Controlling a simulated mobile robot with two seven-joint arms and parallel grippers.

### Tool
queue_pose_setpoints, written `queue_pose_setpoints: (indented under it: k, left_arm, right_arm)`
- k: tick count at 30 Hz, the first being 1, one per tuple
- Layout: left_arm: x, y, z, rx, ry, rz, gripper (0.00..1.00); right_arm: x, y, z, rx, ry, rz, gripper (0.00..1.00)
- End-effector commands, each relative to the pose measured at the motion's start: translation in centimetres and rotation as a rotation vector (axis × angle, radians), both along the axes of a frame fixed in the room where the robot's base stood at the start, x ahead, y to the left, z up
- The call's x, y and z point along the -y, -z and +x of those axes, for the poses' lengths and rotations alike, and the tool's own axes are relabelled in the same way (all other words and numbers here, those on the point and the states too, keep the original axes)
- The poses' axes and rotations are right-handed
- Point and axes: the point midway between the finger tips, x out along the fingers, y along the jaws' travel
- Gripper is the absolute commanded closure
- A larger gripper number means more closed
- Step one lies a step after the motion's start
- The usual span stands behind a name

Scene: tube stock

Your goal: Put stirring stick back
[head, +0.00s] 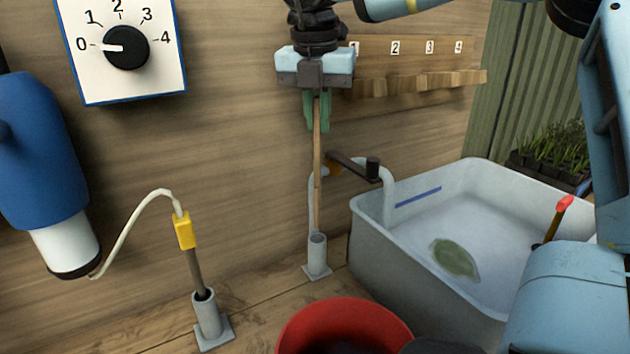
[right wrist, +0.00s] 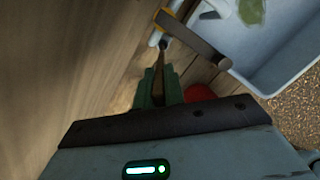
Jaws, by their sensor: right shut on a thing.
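The stirring stick (head: 317,175) is a long thin wooden rod. My right gripper (head: 317,122) is shut on its upper part with green fingers and holds it nearly upright, tip down. The stick's lower end meets the mouth of a small grey tube holder (head: 317,258) on the wooden counter; I cannot tell whether it is just inside or above the mouth. In the right wrist view the stick (right wrist: 159,78) shows between the green fingers (right wrist: 158,88). My left gripper is not in view.
A red bucket (head: 343,325) stands in front of the holder. A sink (head: 375,235) with a tap lever (head: 350,166) is to the right. A second grey holder (head: 207,318) with a yellow-topped probe (head: 184,232) is at left. A numbered rack (head: 420,82) is behind.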

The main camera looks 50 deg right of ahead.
Motion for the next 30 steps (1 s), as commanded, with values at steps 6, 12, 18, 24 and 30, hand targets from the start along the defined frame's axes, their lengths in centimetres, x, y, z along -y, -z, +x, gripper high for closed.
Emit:
queue_pose_setpoints:
  k: [6, 12, 18, 24, 30]
  left_arm:
    - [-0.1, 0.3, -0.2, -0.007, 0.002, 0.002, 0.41]
    - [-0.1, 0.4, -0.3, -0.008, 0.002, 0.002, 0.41]
    - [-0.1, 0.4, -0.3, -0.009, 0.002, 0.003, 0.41]
    - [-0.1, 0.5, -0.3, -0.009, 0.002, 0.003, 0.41]
    - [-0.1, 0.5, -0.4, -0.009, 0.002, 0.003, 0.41]
  right_arm:
    - [0.0, 4.9, -0.1, -0.003, -0.001, 0.002, 1.00]
    - [0.0, 7.0, 0.0, 0.000, 0.000, 0.000, 1.00]
    - [0.0, 7.2, 0.0, 0.000, 0.000, 0.000, 1.00]
    - [0.0, 9.1, 0.0, -0.004, 0.000, 0.003, 1.00]
    - [0.0, 11.3, 0.0, 0.000, 0.000, 0.001, 1.00]
